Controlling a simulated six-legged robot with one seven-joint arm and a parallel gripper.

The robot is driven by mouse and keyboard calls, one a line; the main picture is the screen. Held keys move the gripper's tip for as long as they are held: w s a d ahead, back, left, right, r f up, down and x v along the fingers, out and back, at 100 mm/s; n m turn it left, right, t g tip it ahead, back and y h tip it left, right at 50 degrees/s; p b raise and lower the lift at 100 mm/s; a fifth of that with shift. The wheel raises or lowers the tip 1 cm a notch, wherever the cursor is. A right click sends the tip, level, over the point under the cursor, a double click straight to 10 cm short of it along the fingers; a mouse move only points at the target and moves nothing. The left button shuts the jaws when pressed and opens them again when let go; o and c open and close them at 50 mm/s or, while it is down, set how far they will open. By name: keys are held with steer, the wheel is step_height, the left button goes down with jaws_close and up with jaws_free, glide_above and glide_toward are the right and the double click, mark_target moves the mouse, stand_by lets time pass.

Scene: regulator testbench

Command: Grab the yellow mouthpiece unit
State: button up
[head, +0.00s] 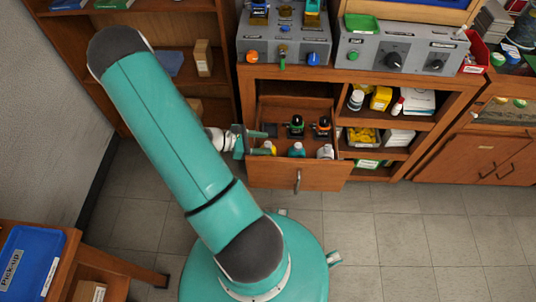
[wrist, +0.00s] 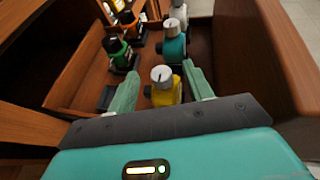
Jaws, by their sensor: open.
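The yellow mouthpiece unit (wrist: 166,88) has a silver-white round cap. In the wrist view it stands upright in the open drawer, between the two fingers of my gripper (wrist: 163,92). The fingers are open and sit on either side of it; I cannot tell whether either touches it. In the head view my gripper (head: 262,143) reaches into the left part of the drawer, and the yellow unit (head: 270,148) shows only partly beside the fingers.
The open wooden drawer (head: 298,176) also holds a teal unit (wrist: 174,45), a green-and-black unit (wrist: 119,52), an orange-and-black unit (wrist: 132,27) and a white one (head: 325,152). The drawer's walls stand close around my gripper. Grey control boxes (head: 403,52) sit on the bench above.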

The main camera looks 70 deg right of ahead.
mark_target(274, 148)
steer(key=x, duration=0.4)
steer(key=shift+s+d+f, duration=0.1)
steer(key=shift+s+f, duration=0.15)
steer(key=shift+f, duration=0.1)
steer(key=shift+c, duration=0.2)
jaws_close()
